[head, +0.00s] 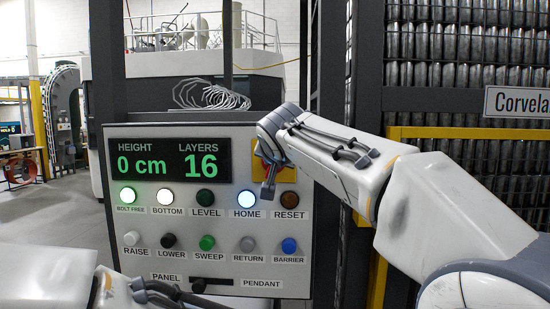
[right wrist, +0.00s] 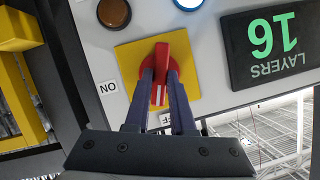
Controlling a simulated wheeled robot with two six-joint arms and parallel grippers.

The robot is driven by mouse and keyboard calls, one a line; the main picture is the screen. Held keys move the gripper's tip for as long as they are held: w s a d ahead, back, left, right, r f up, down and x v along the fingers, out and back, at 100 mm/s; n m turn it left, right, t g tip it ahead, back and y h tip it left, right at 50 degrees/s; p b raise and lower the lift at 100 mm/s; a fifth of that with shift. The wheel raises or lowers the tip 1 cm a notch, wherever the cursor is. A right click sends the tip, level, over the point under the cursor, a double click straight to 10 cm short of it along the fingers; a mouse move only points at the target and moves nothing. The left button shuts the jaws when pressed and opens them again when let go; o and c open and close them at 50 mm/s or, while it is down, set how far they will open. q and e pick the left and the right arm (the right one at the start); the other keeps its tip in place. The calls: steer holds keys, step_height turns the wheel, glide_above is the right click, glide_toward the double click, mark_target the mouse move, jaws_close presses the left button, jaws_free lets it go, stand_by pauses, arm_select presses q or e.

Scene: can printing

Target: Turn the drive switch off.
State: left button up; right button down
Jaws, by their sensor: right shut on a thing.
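The drive switch is a red rotary handle (right wrist: 173,65) on a square yellow plate (right wrist: 128,60), seen upside down in the right wrist view. The handle's white-marked end points down in that view, toward a partly hidden label (right wrist: 165,118) that shows "FF". The "ON" label (right wrist: 108,88) is to the left of the plate. My right gripper (right wrist: 160,78) is shut on the red handle, one finger on each side. In the head view my right wrist covers the handle, and only parts of the yellow plate (head: 259,172) show. My left arm enters at the lower left; its fingertips are not in view.
The grey control panel (head: 180,222) has a display (head: 170,161) reading 0 cm and 16 layers. BOLT FREE, BOTTOM and HOME lamps (head: 247,199) are lit. Several push buttons (head: 207,243) and a PANEL/PENDANT selector (head: 212,282) sit below. A dark post and yellow frame (head: 470,133) stand right.

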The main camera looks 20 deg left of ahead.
steer(key=n+h, duration=0.1)
steer(key=n+h+p, duration=0.1)
steer(key=shift+a+f+n, duration=0.1)
steer(key=shift+a+n, duration=0.1)
steer(key=shift+n, duration=0.1)
stand_by(0.6)
steer(key=c, duration=0.8)
jaws_free()
steer(key=shift+o, duration=0.2)
steer(key=shift+s, duration=0.15)
steer(key=b+v, duration=0.3)
steer(key=v, duration=0.7)
steer(key=shift+s+b, duration=0.15)
steer(key=shift+b, duration=0.15)
